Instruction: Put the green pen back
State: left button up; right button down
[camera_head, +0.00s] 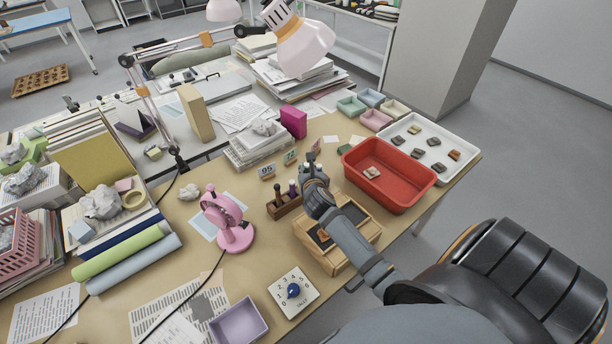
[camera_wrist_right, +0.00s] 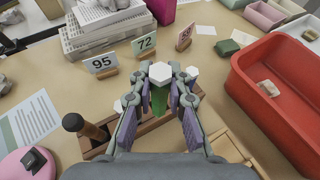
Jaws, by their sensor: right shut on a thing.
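My right gripper (camera_head: 316,176) is at the right end of the small wooden pen rack (camera_head: 284,209). In the right wrist view the gripper (camera_wrist_right: 160,106) is shut on the green pen (camera_wrist_right: 159,100), which has a white six-sided end. The pen stands roughly upright between the fingers, by the rack (camera_wrist_right: 105,144). Its lower end is hidden, so I cannot tell whether it sits in a hole. A brown-handled tool (camera_head: 277,192) and a dark purple item (camera_head: 292,187) stand in the rack. My left gripper is not in view.
A red tub (camera_head: 388,205) stands to the right, with a sherd (camera_head: 372,172) inside. A wooden box (camera_head: 370,232) lies under my right forearm. Number cards (camera_head: 267,171) stand behind the rack.

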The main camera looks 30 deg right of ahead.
notch_tip(320, 180, down, 6)
jog(key=w+d, duration=0.1)
jog(key=w, duration=0.1)
jog(key=shift+w+d+f+b, duration=0.15)
jog(key=shift+w+f+b, duration=0.15)
jog(key=shift+b, duration=0.1)
jog(key=shift+f+b, duration=0.35)
jog(key=shift+f, duration=0.05)
jog(key=c, duration=1.3)
grip_release()
